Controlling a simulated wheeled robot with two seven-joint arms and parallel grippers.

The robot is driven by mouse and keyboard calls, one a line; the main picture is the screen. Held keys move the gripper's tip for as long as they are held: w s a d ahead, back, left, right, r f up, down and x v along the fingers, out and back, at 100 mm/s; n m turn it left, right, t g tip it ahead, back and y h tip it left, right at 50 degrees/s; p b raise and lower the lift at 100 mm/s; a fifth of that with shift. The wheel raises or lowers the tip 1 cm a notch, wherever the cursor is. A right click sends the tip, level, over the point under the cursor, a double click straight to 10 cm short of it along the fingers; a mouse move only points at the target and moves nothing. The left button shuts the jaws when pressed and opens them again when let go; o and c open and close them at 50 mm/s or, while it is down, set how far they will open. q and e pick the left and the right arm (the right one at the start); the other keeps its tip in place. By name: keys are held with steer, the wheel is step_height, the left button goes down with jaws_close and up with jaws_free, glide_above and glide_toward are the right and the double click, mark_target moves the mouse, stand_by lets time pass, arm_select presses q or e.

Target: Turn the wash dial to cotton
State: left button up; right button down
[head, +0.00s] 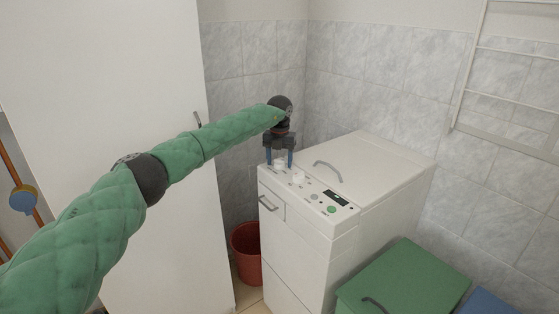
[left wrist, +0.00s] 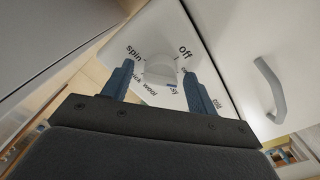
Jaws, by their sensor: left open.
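The wash dial (left wrist: 160,68) is a white knob on the washer's control panel. Printed words around it include "spin", "off" and "wool"; others are cut off by my fingers, and I cannot read "cotton". My left gripper (head: 280,161) points down over the panel's left end in the head view. Its two blue fingers are open, one on each side of the dial in the left wrist view (left wrist: 158,72). I cannot tell whether they touch it or which word the dial points to. My right gripper is not in view.
The white washing machine (head: 385,190) has a lid handle (head: 328,171) behind the panel and a second white knob (head: 297,178) close by. A red bucket (head: 246,252) stands left of it, a green-lidded box (head: 400,283) at front right. A tall white cabinet (head: 120,90) is at left.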

arm_select(q)
steer(key=shift+r, duration=0.1)
steer(key=shift+r, duration=0.3)
step_height(320, 180, up, 6)
steer(key=shift+f+b, duration=0.1)
steer(key=shift+b, duration=0.55)
steer(key=shift+r, duration=0.6)
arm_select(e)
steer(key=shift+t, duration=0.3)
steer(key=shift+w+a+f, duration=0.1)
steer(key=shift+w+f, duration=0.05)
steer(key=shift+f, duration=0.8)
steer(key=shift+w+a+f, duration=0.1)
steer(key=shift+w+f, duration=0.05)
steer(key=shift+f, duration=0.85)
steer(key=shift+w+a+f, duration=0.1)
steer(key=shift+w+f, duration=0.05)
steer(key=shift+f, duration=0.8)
